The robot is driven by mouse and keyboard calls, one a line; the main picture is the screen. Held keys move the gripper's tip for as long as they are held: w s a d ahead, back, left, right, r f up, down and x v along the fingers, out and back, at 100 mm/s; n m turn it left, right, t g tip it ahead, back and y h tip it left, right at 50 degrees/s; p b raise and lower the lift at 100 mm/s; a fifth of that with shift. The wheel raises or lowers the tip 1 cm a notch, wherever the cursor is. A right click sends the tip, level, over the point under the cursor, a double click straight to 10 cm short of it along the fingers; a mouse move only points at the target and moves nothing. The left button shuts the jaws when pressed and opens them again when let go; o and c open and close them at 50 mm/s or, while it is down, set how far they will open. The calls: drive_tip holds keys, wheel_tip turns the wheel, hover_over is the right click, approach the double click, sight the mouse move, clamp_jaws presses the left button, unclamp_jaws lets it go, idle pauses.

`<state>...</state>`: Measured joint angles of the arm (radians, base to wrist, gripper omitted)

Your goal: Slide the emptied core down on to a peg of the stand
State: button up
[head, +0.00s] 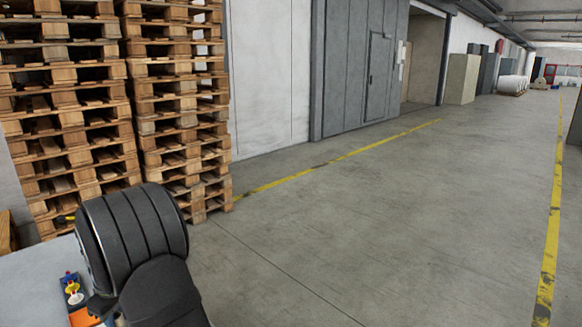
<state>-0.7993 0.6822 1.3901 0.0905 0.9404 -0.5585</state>
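Neither the emptied core nor the stand with its pegs can be made out in the head view. My gripper is not in view. A large black ribbed part, which looks like a piece of my arm, fills the lower left and hides much of the work surface behind it.
A pale work surface (40,275) shows at the lower left. On it are a small red, blue and yellow item (72,287) and an orange item (84,318), partly hidden. Stacked wooden pallets (65,110) stand behind. The concrete floor (400,220) to the right is clear.

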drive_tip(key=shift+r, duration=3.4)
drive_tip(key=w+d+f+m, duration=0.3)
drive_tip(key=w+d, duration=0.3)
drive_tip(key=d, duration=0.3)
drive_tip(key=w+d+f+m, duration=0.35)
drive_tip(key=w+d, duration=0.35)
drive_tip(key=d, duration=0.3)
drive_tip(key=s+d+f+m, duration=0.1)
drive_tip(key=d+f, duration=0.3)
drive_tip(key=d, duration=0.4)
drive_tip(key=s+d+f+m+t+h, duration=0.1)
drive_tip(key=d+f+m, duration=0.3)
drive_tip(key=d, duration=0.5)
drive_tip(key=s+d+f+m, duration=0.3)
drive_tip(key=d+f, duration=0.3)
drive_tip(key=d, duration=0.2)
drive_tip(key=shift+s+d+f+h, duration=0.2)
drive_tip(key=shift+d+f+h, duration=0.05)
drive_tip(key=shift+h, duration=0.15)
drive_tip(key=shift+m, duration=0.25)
